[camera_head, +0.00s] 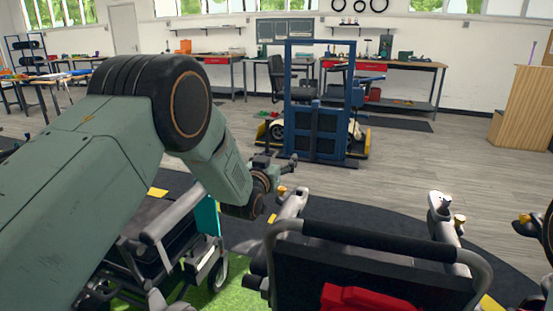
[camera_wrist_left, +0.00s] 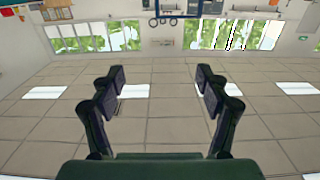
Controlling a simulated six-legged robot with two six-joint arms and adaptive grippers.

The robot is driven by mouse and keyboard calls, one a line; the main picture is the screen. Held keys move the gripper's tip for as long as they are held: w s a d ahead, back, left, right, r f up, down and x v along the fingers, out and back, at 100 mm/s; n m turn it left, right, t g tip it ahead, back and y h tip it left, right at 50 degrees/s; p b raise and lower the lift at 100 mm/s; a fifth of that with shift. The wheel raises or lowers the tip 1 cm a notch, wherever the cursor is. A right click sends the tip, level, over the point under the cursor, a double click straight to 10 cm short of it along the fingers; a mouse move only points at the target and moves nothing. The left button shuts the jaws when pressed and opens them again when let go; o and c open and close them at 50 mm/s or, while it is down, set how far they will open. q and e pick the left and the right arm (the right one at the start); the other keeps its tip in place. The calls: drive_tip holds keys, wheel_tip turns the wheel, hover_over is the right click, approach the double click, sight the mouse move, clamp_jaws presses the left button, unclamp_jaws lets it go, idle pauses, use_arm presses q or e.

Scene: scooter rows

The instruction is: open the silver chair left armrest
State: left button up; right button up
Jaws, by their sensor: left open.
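The silver chair stands in the foreground of the head view, seen from behind, with a black backrest (camera_head: 370,272) in a grey tube frame. Its left armrest (camera_head: 289,207) is a light grey bar with a yellow knob near its front. The right armrest (camera_head: 440,207) looks similar. My left gripper (camera_head: 279,160) is above and slightly left of the left armrest, apparently not touching it. In the left wrist view, its two fingers (camera_wrist_left: 160,85) are wide apart with nothing between them. The lower part of the left armrest is hidden behind the backrest frame. My right gripper is not seen.
A wheeled chair (camera_head: 155,215) stands at the left, partly behind my left arm. A red item (camera_head: 365,300) is at the chair's back. A blue frame (camera_head: 316,120) stands beyond on open grey floor. Part of another machine (camera_head: 546,235) shows at the right edge.

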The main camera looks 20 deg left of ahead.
use_arm(q)
drive_tip(key=s, duration=1.2)
drive_tip(key=shift+a, duration=0.15)
